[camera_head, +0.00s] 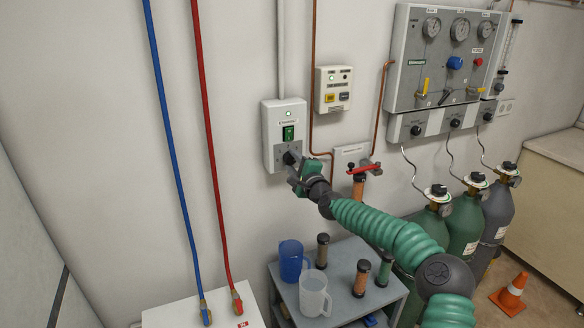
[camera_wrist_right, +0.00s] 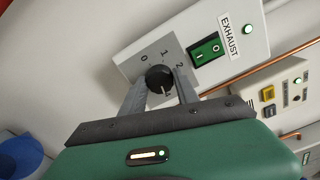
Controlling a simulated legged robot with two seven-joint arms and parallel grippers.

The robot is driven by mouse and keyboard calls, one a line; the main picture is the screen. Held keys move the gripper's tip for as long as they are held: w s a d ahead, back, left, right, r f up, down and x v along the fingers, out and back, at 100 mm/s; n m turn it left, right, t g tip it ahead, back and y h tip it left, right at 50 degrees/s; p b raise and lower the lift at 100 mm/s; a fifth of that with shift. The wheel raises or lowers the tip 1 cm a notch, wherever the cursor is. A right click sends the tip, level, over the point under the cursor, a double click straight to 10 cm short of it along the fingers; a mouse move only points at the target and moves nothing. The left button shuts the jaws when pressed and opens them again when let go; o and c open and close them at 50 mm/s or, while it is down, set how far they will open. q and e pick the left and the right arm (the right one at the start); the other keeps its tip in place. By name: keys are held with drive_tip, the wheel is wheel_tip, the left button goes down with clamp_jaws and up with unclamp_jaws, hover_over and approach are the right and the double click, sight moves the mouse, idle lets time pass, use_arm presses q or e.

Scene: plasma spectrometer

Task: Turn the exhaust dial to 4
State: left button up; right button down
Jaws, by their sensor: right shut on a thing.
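The exhaust box (camera_head: 271,128) is a white wall box with a green light, a green rocker switch (camera_head: 288,133) and a black exhaust dial (camera_head: 288,158) low on its front. In the right wrist view the dial (camera_wrist_right: 158,77) sits on a grey plate with 0, 1 and 2 readable around it. A small pale mark shows at the dial's lower edge; I cannot tell the exact setting. My right gripper (camera_head: 292,164) is at the dial, its two fingers on either side of the knob and shut on it, also in the wrist view (camera_wrist_right: 160,84). My left gripper is out of view.
A small white box (camera_head: 333,89) and copper pipes are right of the exhaust box. A red-handled valve (camera_head: 364,168) is close beside my right wrist. Below stands a grey cart (camera_head: 345,312) with a blue jug (camera_head: 291,260), a clear jug (camera_head: 314,293) and several cylinders.

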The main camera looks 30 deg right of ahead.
drive_tip(key=shift+f+m, duration=0.2)
drive_tip(key=shift+m, duration=0.1)
idle(0.4)
drive_tip(key=c, duration=1.2)
unclamp_jaws()
drive_tip(key=shift+o, duration=1.4)
drive_tip(key=shift+w, duration=0.1)
drive_tip(key=shift+r, duration=0.1)
drive_tip(key=shift+s+d+b, duration=0.1)
drive_tip(key=shift+s+b, duration=0.2)
drive_tip(key=shift+s, duration=0.2)
drive_tip(key=s+a+b, duration=0.1)
drive_tip(key=s, duration=1.4)
drive_tip(key=shift+s+b, duration=0.35)
drive_tip(key=shift+s, duration=0.05)
